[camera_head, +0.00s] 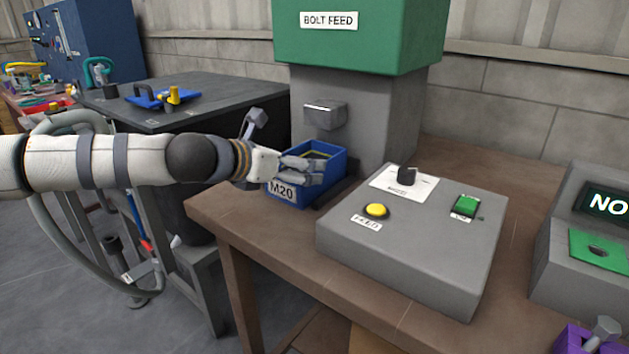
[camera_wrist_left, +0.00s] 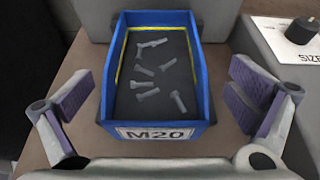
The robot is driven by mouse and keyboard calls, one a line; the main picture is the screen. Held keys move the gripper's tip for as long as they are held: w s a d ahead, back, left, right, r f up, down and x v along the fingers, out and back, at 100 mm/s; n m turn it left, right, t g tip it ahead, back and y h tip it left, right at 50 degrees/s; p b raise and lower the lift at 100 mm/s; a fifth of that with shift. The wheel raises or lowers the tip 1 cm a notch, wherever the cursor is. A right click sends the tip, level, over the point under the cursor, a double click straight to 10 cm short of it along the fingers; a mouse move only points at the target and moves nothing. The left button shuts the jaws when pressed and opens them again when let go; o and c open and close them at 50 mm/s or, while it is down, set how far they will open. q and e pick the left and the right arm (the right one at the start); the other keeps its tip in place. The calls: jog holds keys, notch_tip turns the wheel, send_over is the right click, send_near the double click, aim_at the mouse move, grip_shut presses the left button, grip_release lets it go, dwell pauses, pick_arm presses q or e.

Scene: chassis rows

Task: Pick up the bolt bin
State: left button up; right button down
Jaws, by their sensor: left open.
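The bolt bin (camera_head: 287,190) is a blue open box with a white M20 label, standing on the brown table below the bolt feed's spout. In the left wrist view the bin (camera_wrist_left: 202,75) is upright, with several grey bolts lying loose on its dark floor. My left gripper (camera_head: 302,168) is at the bin and partly covers it in the head view. In the left wrist view my left gripper (camera_wrist_left: 160,105) is open, with one finger on each side of the bin and a gap on both sides. My right gripper is not in view.
The green and grey bolt feed (camera_head: 355,110) stands behind the bin. A grey control box (camera_head: 415,240) with a yellow button, a knob and a green switch sits to the right. A display unit (camera_head: 590,240) and a purple holder (camera_head: 575,340) are farther right. A dark workbench (camera_head: 215,100) stands behind my arm.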

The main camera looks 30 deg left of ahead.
aim_at(308, 156)
pick_arm(q)
jog(key=x, duration=0.2)
jog(key=b+x, duration=0.1)
jog(key=x, duration=0.1)
jog(key=r+x, duration=0.1)
jog(key=shift+w+a+f, duration=0.15)
jog(key=shift+w+f, duration=0.05)
jog(key=shift+w, duration=0.4)
jog(key=shift+r, duration=0.15)
jog(key=c, duration=1.7)
